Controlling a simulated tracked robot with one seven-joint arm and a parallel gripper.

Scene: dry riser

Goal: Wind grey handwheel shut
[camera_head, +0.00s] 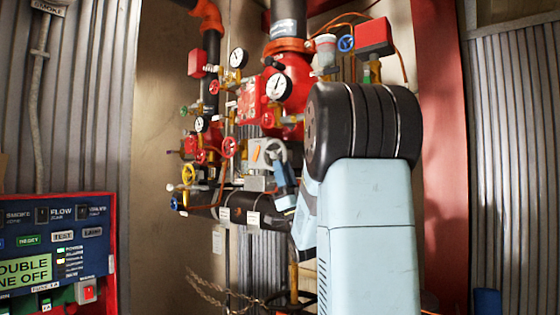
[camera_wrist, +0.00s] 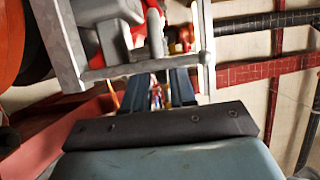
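The grey handwheel (camera_head: 274,151) is on the red and black pipework, near the middle of the head view. My gripper (camera_head: 281,170) is just below it, and its dark fingers reach up toward the wheel's lower rim. In the wrist view the two dark fingers (camera_wrist: 158,82) stand apart with a gap between them. A grey metal bar (camera_wrist: 130,65) crosses close by the fingertips, between two grey upright pieces. I cannot tell whether these grey parts belong to the wheel, or whether the fingers touch it.
Pressure gauges (camera_head: 278,86) are above. A red and blue control panel (camera_head: 60,250) stands at lower left. A black horizontal pipe (camera_head: 238,207) runs below the wheel.

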